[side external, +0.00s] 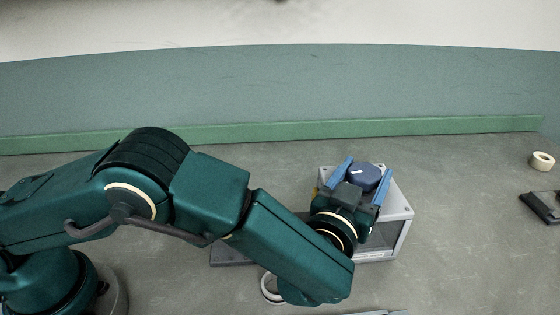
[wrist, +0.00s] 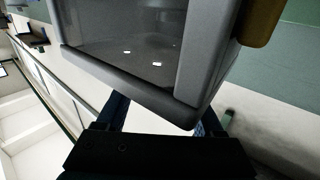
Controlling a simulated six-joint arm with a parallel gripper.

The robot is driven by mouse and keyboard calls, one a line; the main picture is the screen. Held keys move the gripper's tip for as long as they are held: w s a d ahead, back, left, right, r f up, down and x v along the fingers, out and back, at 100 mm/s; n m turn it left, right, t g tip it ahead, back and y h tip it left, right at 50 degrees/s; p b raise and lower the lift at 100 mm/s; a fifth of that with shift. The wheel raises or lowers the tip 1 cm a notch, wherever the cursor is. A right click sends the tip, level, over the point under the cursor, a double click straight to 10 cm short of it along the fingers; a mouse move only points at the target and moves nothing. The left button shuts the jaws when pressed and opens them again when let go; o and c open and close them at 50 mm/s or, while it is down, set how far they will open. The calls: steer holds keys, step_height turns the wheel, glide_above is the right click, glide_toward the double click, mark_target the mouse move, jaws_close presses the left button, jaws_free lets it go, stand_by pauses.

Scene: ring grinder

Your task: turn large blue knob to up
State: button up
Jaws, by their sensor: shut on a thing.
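The large blue knob (side external: 368,180) is a round, dark blue disc with a short white mark that lies roughly level, toward its left side, in the side view. It sits on the grey grinder box (side external: 399,207). My gripper (side external: 367,169) has its two blue fingers on either side of the knob and is shut on it. In the wrist view the box's pale frame (wrist: 205,55) and dark window (wrist: 125,40) fill the upper part. The gripper's fingers (wrist: 165,115) reach behind the box edge there, and the knob is hidden.
A brown-yellow cylinder (wrist: 262,20) juts from the box in the wrist view. A white ring (side external: 268,288) and a dark flat plate (side external: 232,254) lie left of the box. A cream roll (side external: 542,161) and a dark block (side external: 541,208) lie far right. The bench between is clear.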

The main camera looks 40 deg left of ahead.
mark_target(364, 185)
steer(key=shift+w+r+n+g+y, duration=0.1)
steer(key=shift+n+g+y, duration=0.3)
steer(key=shift+n+y, duration=1.15)
steer(key=shift+g+y, duration=0.3)
steer(key=shift+y, duration=0.55)
steer(key=o, duration=1.4)
steer(key=shift+v, duration=2.65)
